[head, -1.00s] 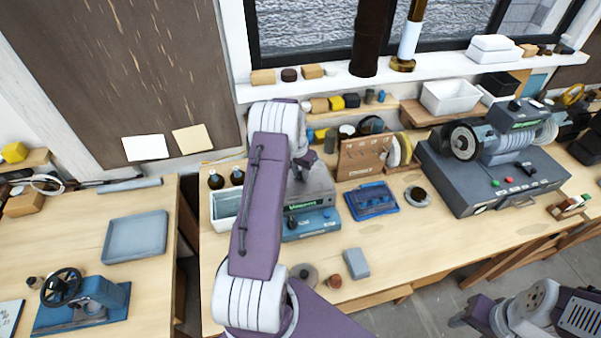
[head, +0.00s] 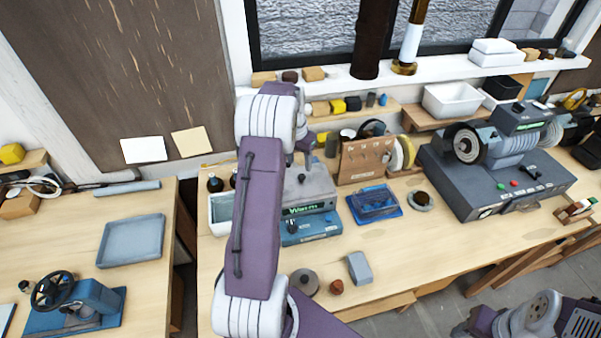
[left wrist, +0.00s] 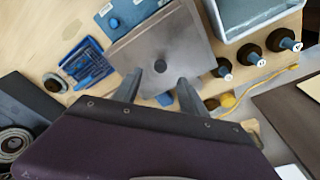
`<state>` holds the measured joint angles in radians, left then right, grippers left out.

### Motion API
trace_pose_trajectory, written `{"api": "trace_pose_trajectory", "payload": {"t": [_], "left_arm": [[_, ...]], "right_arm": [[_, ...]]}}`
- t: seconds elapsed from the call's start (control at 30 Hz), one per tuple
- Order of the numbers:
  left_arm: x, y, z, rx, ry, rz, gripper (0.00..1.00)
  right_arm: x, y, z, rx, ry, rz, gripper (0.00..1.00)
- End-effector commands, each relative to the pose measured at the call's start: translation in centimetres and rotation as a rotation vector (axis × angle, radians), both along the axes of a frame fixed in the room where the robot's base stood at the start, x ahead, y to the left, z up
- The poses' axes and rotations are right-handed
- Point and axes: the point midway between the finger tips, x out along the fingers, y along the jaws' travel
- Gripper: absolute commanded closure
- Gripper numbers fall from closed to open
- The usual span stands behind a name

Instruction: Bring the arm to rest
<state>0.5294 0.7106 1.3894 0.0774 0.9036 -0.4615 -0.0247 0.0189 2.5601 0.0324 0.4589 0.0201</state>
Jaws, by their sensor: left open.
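My left arm rises from the bottom centre of the head view. Its wrist is above the bench, in front of the window sill. My left gripper (head: 304,158) is partly hidden there behind the arm. In the left wrist view my left gripper (left wrist: 158,92) has its two dark fingers apart, with nothing between them. Beyond them is the flat grey top of a bench device (left wrist: 163,62). I cannot tell how far above it the fingertips are. Part of my right arm (head: 540,318) shows at the lower right, and its gripper's state is not clear.
The blue-grey device (head: 308,228), a blue tray (head: 398,211) and a large grinder (head: 500,185) stand on the bench. A grey block (head: 359,267) lies near the front edge. A side table at left holds a flat tray (head: 133,240) and a handwheel device (head: 75,305).

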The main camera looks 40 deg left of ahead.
Motion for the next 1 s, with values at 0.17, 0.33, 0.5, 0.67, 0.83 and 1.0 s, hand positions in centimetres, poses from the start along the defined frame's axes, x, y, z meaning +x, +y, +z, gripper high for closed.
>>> {"api": "trace_pose_trajectory", "payload": {"t": [0.17, 0.33, 0.5, 0.67, 0.83, 1.0], "left_arm": [[-0.2, 0.0, 0.7, 0.0, 0.001, 0.0, 0.5], [-0.1, 0.0, 0.7, 0.0, 0.001, 0.0, 0.5], [0.9, -1.6, 0.4, 0.008, -0.013, -0.04, 0.5], [1.8, -9.6, 1.6, 0.028, -0.056, -0.205, 0.5], [-4.3, -19.2, -1.3, 0.016, -0.028, -0.339, 0.5], [-13.6, -24.0, -6.2, -0.002, 0.022, -0.327, 0.5]], "right_arm": [[0.0, 0.0, -0.2, 0.0, 0.0, 0.0, 0.5], [0.0, 0.0, -0.1, 0.0, 0.0, 0.0, 0.5], [0.0, 0.0, -1.2, 0.0, 0.0, 0.0, 0.5], [0.0, 0.0, -4.4, 0.0, 0.0, 0.0, 0.5], [0.0, 0.0, -7.5, 0.0, 0.0, 0.0, 0.5], [0.0, 0.0, -9.3, 0.0, 0.0, 0.0, 0.5]]}}
